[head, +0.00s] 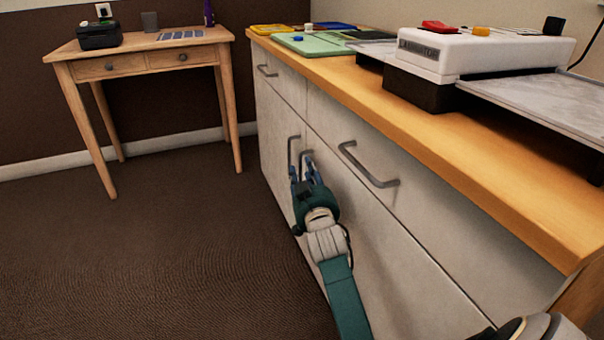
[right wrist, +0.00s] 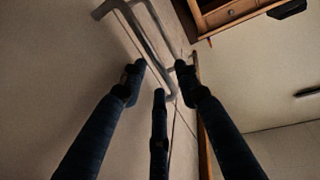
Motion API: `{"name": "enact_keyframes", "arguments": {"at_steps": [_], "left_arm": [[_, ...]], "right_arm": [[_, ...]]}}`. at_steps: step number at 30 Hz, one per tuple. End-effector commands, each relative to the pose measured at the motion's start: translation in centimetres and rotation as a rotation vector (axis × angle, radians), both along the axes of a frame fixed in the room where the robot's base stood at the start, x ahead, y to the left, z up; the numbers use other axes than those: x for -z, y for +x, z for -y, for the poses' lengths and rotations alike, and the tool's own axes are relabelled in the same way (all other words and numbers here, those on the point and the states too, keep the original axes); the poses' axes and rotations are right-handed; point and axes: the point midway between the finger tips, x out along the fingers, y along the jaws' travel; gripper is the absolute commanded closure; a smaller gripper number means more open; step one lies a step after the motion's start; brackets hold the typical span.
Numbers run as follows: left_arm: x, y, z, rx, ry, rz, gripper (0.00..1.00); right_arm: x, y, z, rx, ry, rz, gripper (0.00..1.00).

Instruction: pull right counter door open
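The right counter door (head: 375,235) is the pale panel below the wide drawer and looks shut. Its upright grey bar handle (head: 307,157) is beside the left door's handle (head: 291,150), and my gripper partly hides it. My right gripper (head: 306,172) is at the lower part of the right door's handle. In the right wrist view its dark fingers (right wrist: 160,75) are spread apart, with the lower end of a handle (right wrist: 160,60) showing between them. I see no firm grip on the bar. My left gripper is out of view.
The right drawer handle (head: 368,166) juts out just right of my gripper. A wooden desk (head: 145,55) stands at back left. The carpet (head: 170,250) before the doors is clear.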

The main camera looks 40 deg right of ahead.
Motion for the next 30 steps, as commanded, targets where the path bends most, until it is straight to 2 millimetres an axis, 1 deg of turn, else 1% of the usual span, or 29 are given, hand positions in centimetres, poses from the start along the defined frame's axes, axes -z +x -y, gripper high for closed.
{"name": "enact_keyframes", "arguments": {"at_steps": [1, 3, 6, 10, 17, 18, 20, 21, 22, 30], "left_arm": [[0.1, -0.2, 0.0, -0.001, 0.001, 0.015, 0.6], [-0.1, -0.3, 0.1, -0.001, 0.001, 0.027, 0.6], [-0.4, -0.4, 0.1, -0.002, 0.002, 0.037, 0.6], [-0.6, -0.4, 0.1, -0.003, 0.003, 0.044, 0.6], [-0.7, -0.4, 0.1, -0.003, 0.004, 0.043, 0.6], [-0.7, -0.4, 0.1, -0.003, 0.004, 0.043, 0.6], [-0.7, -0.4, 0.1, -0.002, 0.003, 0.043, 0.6], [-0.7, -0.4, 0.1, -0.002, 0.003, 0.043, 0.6], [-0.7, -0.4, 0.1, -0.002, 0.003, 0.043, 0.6], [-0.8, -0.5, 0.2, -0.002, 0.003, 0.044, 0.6]], "right_arm": [[0.2, 0.8, 0.4, 0.0, -0.002, 0.002, 0.68], [0.2, 1.6, 0.7, -0.001, -0.002, 0.001, 0.68], [0.1, 2.4, 1.0, -0.001, -0.002, 0.001, 0.68], [0.0, 2.7, 1.2, -0.001, -0.001, 0.0, 0.68], [0.0, 2.8, 1.2, 0.0, -0.001, 0.0, 0.68], [0.0, 2.7, 1.2, 0.0, -0.001, 0.0, 0.76], [0.0, 2.7, 1.2, 0.0, -0.001, 0.0, 0.88], [0.0, 2.7, 1.2, 0.0, -0.001, 0.0, 0.96], [0.0, 2.7, 1.2, 0.0, -0.001, 0.0, 1.0], [0.0, 2.7, 1.1, -0.003, 0.0, -0.001, 1.0]]}}
